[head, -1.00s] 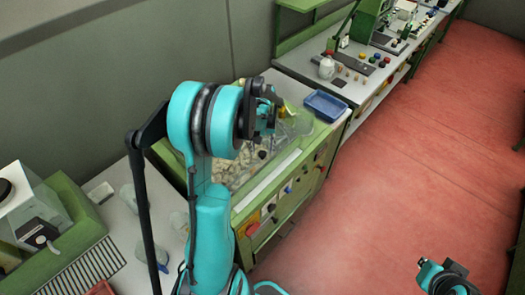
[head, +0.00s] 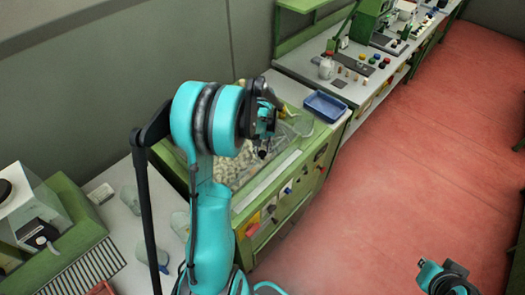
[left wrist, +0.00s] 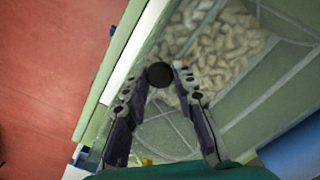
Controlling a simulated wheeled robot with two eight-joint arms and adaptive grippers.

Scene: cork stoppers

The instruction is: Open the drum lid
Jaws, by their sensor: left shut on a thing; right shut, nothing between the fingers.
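The drum (head: 238,168) is a green-framed bin with a clear cover, and pale cork stoppers (left wrist: 215,45) show through it. In the left wrist view, a round black knob (left wrist: 159,74) sits between the fingertips of my left gripper (left wrist: 165,82). The gripper is shut on this knob; it also shows above the drum in the head view (head: 262,148). The clear lid (left wrist: 165,130) is hard to make out against the drum. My left arm hides part of the drum. My right gripper (head: 446,278) is shut and empty at the lower right, over the floor.
A blue tray (head: 325,106) stands on the bench just beyond the drum. Glass jars (head: 150,252) stand on the left bench. Buttons and knobs line the drum unit's front (head: 270,208). The red floor (head: 420,160) is clear on the right.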

